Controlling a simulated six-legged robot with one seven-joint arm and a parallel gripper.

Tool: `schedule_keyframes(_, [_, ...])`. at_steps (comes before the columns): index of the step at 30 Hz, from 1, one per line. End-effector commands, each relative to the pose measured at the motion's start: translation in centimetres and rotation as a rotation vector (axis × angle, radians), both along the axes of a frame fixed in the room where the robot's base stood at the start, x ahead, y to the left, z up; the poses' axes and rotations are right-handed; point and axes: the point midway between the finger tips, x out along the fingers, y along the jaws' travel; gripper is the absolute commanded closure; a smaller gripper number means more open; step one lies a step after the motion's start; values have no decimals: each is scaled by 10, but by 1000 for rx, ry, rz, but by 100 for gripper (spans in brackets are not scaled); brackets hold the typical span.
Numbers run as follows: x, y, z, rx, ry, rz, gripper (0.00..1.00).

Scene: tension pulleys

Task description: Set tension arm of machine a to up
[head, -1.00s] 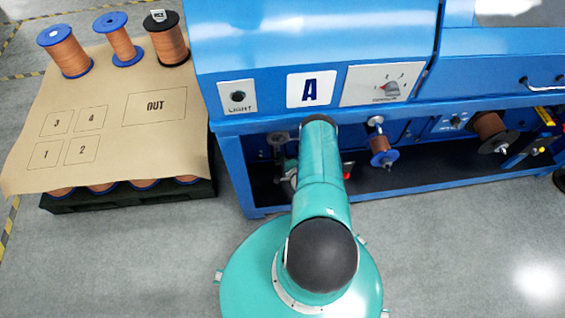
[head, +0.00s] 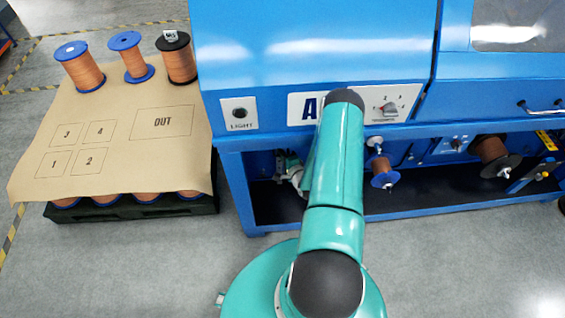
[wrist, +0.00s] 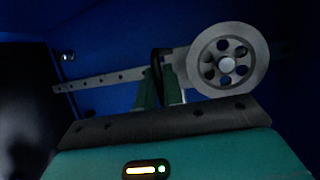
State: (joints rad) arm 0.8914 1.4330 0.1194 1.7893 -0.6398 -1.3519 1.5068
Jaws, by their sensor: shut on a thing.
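In the wrist view, the tension arm (wrist: 100,79) is a flat grey bar with holes, sloping slightly up to the right. A grey pulley wheel (wrist: 259,61) with round holes is at its right end. My gripper (wrist: 162,72) has its green fingers shut on the tension arm, left of the wheel, beside a dark upright piece. In the head view my arm hides most of this spot.
The cabinet's blue lower frame (head: 229,180) surrounds the open bay. A small copper spool (head: 382,170) and a larger one (head: 490,149) stick out to the right. A dial (head: 390,109) is above. A paper-topped pallet (head: 60,180) with spools stands left.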

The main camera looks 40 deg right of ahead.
Motion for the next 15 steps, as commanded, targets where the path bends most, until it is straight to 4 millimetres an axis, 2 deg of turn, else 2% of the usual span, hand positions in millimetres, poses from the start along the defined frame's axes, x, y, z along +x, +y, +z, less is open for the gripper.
schedule_keyframes(5, [-1, -1, 10, -1, 2, -3, 100])
schedule_keyframes(15, [-3, -1, 11, -1, 0, -2, 100])
